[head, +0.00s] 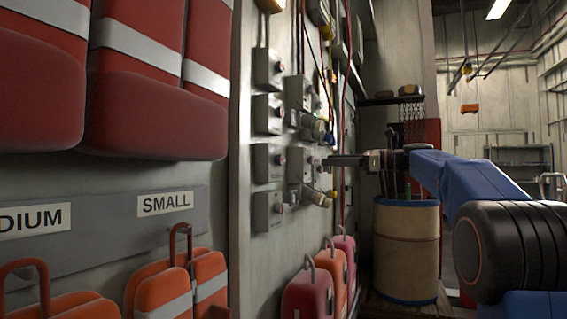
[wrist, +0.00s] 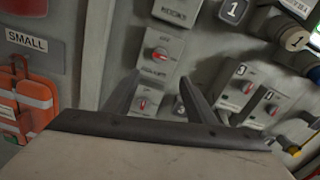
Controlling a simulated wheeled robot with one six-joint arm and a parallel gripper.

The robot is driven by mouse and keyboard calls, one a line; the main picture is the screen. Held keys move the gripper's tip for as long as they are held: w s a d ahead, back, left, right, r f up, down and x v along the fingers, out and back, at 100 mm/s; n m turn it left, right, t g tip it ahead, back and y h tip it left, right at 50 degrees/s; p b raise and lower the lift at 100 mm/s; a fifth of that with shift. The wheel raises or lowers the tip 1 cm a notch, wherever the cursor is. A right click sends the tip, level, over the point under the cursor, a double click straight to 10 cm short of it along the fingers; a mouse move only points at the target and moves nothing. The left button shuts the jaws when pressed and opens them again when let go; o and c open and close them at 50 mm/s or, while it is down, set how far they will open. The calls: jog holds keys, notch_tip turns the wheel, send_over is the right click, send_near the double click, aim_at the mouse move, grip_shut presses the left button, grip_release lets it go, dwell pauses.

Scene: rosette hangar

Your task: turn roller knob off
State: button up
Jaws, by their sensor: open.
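In the wrist view, a grey switch box with a red knob (wrist: 158,53) is just beyond my fingertips. The blurred label under this knob may read "ROLLER", but I cannot be sure. A second red knob (wrist: 143,103) on a box below shows between my fingers, its pointer looking roughly upright. My gripper (wrist: 160,78) is open and empty, its two fingers apart and pointing at the panel. In the head view, my gripper (head: 326,160) is side-on, close to the wall of switch boxes (head: 268,160). I cannot tell whether it touches anything.
Plug sockets (head: 318,128) and hanging cables stick out beside the boxes. More numbered knobs (wrist: 248,87) lie to the right in the wrist view. Orange bags (head: 180,275) and red packs (head: 150,110) are at left. A barrel (head: 406,250) stands behind my arm.

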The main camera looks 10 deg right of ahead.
aim_at(283, 161)
jog(key=x, duration=1.6)
jog(key=shift+w+a, duration=0.25)
jog(key=shift+a, duration=0.1)
jog(key=c, duration=1)
